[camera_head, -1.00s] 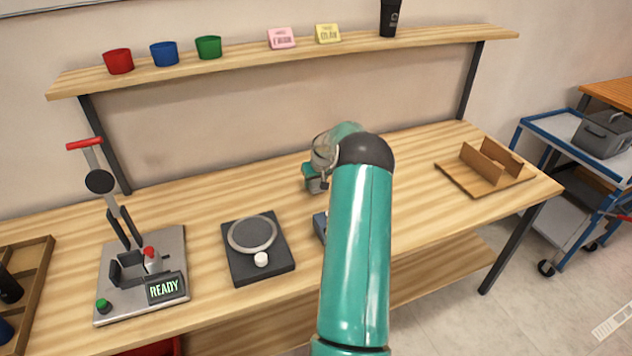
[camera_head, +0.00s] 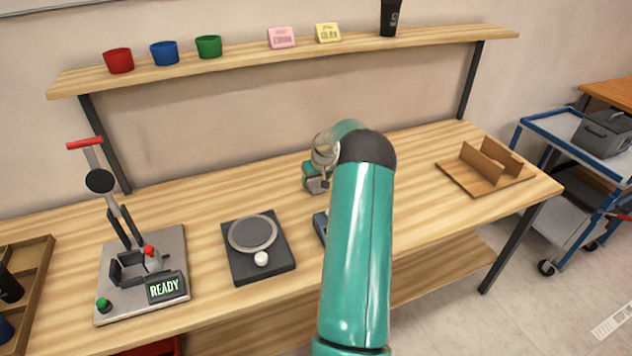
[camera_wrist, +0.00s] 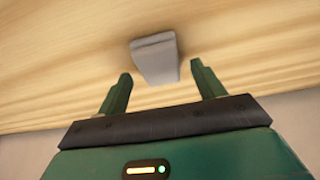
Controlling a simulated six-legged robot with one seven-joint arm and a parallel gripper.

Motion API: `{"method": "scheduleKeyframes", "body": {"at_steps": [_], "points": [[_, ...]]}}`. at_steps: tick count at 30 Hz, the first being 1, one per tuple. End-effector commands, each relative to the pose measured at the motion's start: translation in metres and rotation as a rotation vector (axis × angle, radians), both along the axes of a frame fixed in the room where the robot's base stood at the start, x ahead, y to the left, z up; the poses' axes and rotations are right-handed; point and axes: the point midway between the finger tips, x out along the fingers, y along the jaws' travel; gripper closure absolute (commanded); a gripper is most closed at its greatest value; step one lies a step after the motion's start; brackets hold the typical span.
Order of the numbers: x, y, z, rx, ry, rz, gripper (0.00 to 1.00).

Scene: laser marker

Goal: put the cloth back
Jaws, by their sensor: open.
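A folded pale grey piece, which looks like the cloth (camera_wrist: 155,58), lies on the wooden bench top in the wrist view. My gripper (camera_wrist: 161,74) is open, with one green finger on each side of the cloth's near end. The fingers do not visibly touch it, and I cannot tell how high they are above the bench. In the head view my arm hides the cloth and the fingertips.
A dark scale-like device (camera_head: 258,262) and a lever press (camera_head: 143,270) with a READY display stand left of my arm. A brown divided holder (camera_head: 486,168) stands at the right end of the bench (camera_head: 420,215). A shelf (camera_head: 240,58) above carries cups and small signs.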

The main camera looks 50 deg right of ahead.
Motion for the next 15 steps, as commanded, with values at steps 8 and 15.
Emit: {"method": "scheduleKeyframes", "body": {"at_steps": [8,15], "points": [[-0.020,0.011,0.056,-0.004,-0.001,-0.001,0.32],[-0.034,0.019,0.092,-0.001,0.000,0.000,0.32]]}}
